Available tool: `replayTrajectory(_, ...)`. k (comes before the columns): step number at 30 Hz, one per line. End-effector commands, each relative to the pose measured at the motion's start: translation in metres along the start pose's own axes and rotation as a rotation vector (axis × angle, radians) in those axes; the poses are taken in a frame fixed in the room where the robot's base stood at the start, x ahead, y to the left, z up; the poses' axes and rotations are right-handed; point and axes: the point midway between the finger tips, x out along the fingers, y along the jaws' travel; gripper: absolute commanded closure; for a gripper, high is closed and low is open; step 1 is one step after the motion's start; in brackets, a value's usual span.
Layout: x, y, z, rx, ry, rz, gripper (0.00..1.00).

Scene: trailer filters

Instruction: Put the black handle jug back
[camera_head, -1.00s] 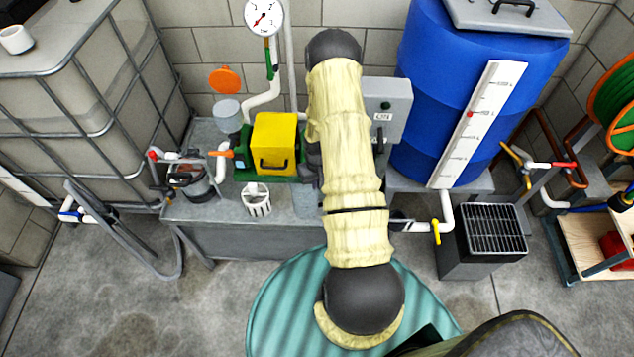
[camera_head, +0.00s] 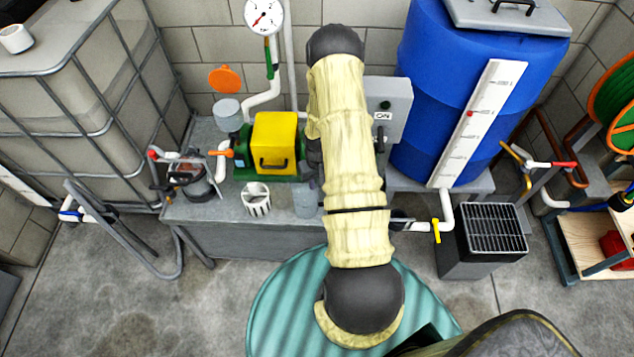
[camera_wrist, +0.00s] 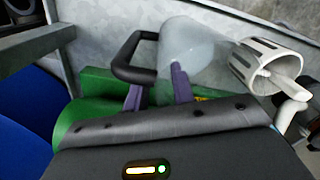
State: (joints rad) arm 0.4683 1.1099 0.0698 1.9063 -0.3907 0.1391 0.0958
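The jug, with a clear greyish body (camera_wrist: 188,52) and a black loop handle (camera_wrist: 124,62), is close in front of my gripper (camera_wrist: 158,76) in the wrist view. The two purple fingers stand apart, with a visible gap. One tip is by the low end of the handle, the other overlaps the clear body. I cannot tell whether either touches. In the head view, the jug's greyish body (camera_head: 306,202) shows at the bench's front edge, just left of my arm. My gripper is hidden behind my arm there.
A white slotted basket (camera_head: 257,198) stands left of the jug on the grey bench (camera_head: 222,208); it also shows in the wrist view (camera_wrist: 265,66). A yellow-covered green pump (camera_head: 274,142) sits behind. A blue tank (camera_head: 425,110) stands right, a caged container (camera_head: 75,110) left.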

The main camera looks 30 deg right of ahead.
Motion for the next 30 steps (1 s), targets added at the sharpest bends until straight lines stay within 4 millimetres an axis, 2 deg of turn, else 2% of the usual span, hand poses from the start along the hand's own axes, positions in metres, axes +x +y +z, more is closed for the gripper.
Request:
replayTrajectory(18, -0.098, 0.0, -0.001, 0.0, 0.004, 0.0, 0.75)
replayTrajectory(22, -0.108, 0.0, 0.0, -0.001, 0.002, 0.0, 0.75)
replayTrajectory(30, -0.11, 0.0, 0.0, -0.001, 0.001, -0.001, 0.75)
